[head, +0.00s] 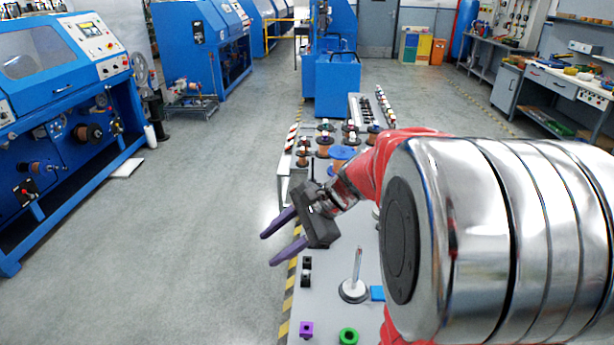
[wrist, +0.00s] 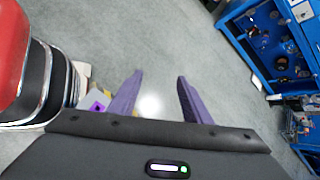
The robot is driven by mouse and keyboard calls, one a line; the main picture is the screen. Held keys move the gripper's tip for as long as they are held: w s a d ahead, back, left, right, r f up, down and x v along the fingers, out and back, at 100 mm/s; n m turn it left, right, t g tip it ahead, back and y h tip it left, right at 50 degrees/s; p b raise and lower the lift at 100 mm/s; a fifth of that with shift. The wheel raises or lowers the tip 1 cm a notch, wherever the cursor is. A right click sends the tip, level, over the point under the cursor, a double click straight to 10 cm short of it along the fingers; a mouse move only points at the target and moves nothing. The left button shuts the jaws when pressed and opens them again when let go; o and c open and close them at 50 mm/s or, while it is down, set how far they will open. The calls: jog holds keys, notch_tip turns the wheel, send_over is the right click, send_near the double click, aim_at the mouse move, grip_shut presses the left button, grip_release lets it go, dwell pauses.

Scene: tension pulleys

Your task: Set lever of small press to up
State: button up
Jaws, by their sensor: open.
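My gripper (head: 268,249) is open and empty, with two purple fingers pointing left past the bench's striped left edge, over the floor. In the wrist view my gripper (wrist: 160,76) has nothing between its fingers but grey floor. I cannot make out a small press or its lever for certain. A metal rod on a round pale base (head: 354,290) stands on the grey bench (head: 322,312), below and right of my gripper. My arm hides much of the bench's right side.
Near the rod are a blue piece (head: 377,293), a purple block (head: 306,330), a green ring (head: 348,336) and small black parts (head: 306,272). Several spools (head: 325,147) stand farther back. Blue machines (head: 65,90) line the left; the floor between (head: 190,220) is clear.

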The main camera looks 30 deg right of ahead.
jog(key=w+d+f+m+t+y, duration=0.15)
jog(key=w+d+m+t, duration=0.35)
jog(key=d, duration=0.5)
jog(key=w+d+f+m+t, duration=0.2)
jog(key=w+d+f+m, duration=0.1)
jog(key=d+m, duration=0.55)
jog(key=s+d+f+m+t+h, duration=0.1)
jog(key=d+f+m+t+h, duration=0.1)
jog(key=d, duration=0.5)
jog(key=s+d+f+m+t+h, duration=0.1)
jog(key=d+f+m+t, duration=0.1)
jog(key=d+m, duration=0.3)
jog(key=s+d+f+m+t+h, duration=0.1)
jog(key=d+f+m+t+h, duration=0.1)
jog(key=d, duration=0.9)
notch_tip(320, 180, down, 2)
jog(key=shift+s+m+h, duration=0.35)
jog(key=shift+m, duration=0.3)
jog(key=shift+w, duration=0.1)
jog(key=w, duration=0.4)
jog(key=w+a, duration=0.1)
jog(key=w, duration=0.4)
jog(key=w+a, duration=0.1)
jog(key=w, duration=0.3)
jog(key=shift+w+a, duration=0.25)
